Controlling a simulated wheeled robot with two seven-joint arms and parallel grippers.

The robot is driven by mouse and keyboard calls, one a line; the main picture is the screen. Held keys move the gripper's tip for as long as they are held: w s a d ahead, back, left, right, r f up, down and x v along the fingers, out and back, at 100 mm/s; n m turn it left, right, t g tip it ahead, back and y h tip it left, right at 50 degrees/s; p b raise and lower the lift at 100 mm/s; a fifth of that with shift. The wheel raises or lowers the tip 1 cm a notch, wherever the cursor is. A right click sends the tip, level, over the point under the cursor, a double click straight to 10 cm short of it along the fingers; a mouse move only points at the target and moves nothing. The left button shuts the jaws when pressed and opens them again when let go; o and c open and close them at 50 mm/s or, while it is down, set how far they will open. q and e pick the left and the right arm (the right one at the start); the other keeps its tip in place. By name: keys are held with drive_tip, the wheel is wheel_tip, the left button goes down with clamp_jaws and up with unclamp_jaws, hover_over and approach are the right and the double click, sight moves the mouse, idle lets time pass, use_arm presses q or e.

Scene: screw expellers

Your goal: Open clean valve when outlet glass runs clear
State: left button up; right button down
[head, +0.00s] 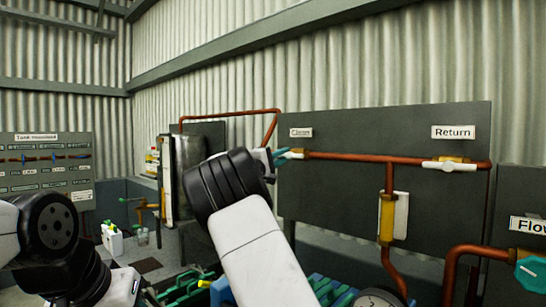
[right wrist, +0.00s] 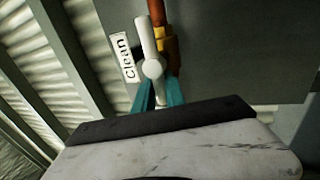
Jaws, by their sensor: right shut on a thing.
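The clean valve has a white handle (right wrist: 146,38) with a round hub on a brass body (right wrist: 168,45), under the sign "Clean" (head: 301,132). In the right wrist view the handle lies roughly along the copper pipe. My right gripper (head: 284,157) has its teal fingers (right wrist: 160,94) shut on the handle by its hub; the gripped part is mostly hidden. An amber upright section (head: 387,217) with a white strip beside it sits on the vertical pipe and looks like the outlet glass; its colour is amber, not clear.
The return valve (head: 450,165) sits right on the same dark panel (head: 345,200), handle along the pipe. A tank-manifold board (head: 45,165) is at far left.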

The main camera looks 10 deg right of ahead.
drive_tip(key=shift+f, duration=0.1)
drive_tip(key=c, duration=1.4)
unclamp_jaws()
drive_tip(key=v, duration=0.8)
drive_tip(key=shift+d, duration=0.1)
